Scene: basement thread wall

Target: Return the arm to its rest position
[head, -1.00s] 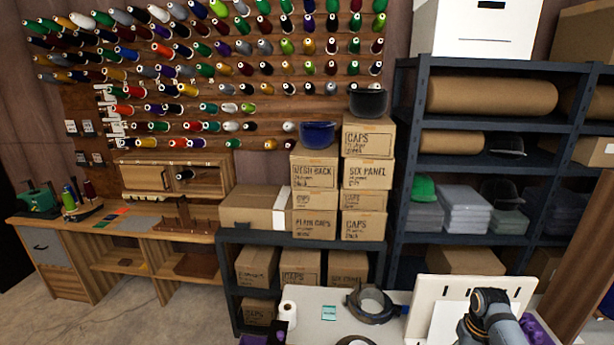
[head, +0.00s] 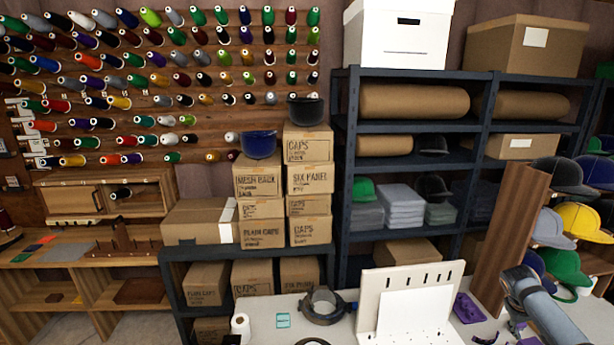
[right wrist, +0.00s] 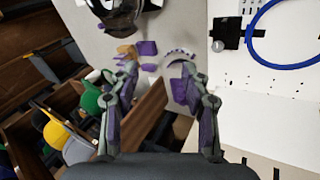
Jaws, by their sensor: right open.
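My right arm (head: 543,305) comes in at the lower right of the head view, over the right end of the white table. My right gripper (right wrist: 152,85) shows in the right wrist view with its two purple-and-grey fingers spread apart and nothing between them. Beyond the fingertips, purple pieces (right wrist: 148,48) lie on the light table top, apart from the gripper. My left gripper is in neither view.
A white pegboard stand (head: 410,300) stands left of my right arm, beside a dark ring (head: 323,305). A brown post (head: 510,240) and caps (head: 580,220) are at the right. Dark shelves (head: 345,150) stand behind.

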